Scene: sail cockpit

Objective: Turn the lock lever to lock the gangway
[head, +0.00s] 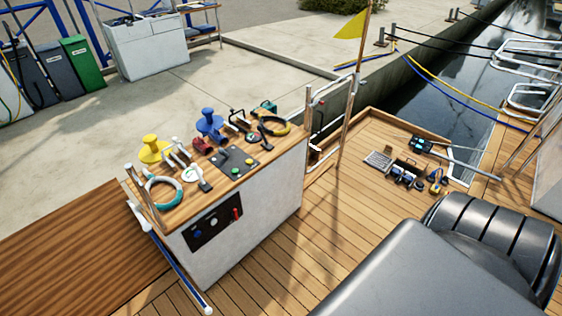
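I cannot tell for sure which part is the lock lever. A small red handle (236,214) is on the dark front panel (212,221). A brown wooden plank surface (75,245), possibly the gangway, lies at the left beside the console. Neither of my grippers is in view.
Yellow (153,148) and blue (211,124) bollard shapes, a teal ring (164,191) and a button panel (233,162) crowd the console top. A post with a yellow flag (349,25) rises behind it. Small gear lies on the deck (285,255) at the right.

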